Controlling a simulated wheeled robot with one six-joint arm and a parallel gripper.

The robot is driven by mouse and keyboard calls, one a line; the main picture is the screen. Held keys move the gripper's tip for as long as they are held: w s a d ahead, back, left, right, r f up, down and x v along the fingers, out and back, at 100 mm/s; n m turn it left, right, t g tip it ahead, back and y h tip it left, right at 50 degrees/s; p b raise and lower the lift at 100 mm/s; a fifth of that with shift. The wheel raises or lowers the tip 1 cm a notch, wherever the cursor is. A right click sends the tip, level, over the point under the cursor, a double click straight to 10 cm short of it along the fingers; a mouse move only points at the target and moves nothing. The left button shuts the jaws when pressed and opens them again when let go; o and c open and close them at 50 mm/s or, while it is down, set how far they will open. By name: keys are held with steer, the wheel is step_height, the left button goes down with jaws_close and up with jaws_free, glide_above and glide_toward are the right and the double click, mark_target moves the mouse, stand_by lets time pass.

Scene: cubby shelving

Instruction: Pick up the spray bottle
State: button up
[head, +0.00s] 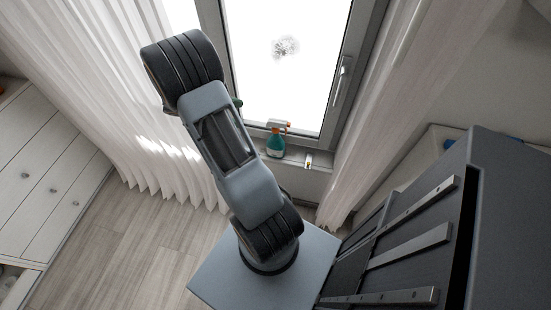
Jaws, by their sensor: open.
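The spray bottle (275,146) is small and teal, with a white and orange spray head. It stands upright on the windowsill below the window, just right of my arm in the head view. Nothing touches it that I can see. My arm reaches up across the picture to the left of the bottle. My gripper is not clearly visible; the arm links cover the area where it could be. A small dark green piece shows at the arm's right edge, too small to identify.
A small light item with a yellow part (309,160) stands on the sill right of the bottle. White curtains (110,90) hang on both sides of the window (290,60), which has a handle (341,76). White drawers (45,170) stand at left. Wooden floor (130,245) is clear.

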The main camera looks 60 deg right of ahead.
mark_target(273, 135)
steer(key=s+d+f+n+g+h+b, duration=0.15)
steer(key=d+f+b, duration=0.25)
steer(key=f, duration=0.5)
steer(key=d+f+n+g+h+b, duration=0.2)
steer(key=d+f+b, duration=0.1)
steer(key=f, duration=0.6)
steer(key=x, duration=0.2)
steer(key=b+x, duration=0.1)
steer(key=x, duration=0.4)
steer(key=shift+w+f, duration=0.15)
steer(key=shift+f, duration=0.2)
steer(key=shift+s+d+b, duration=0.3)
steer(key=shift+s+d, duration=0.15)
jaws_close()
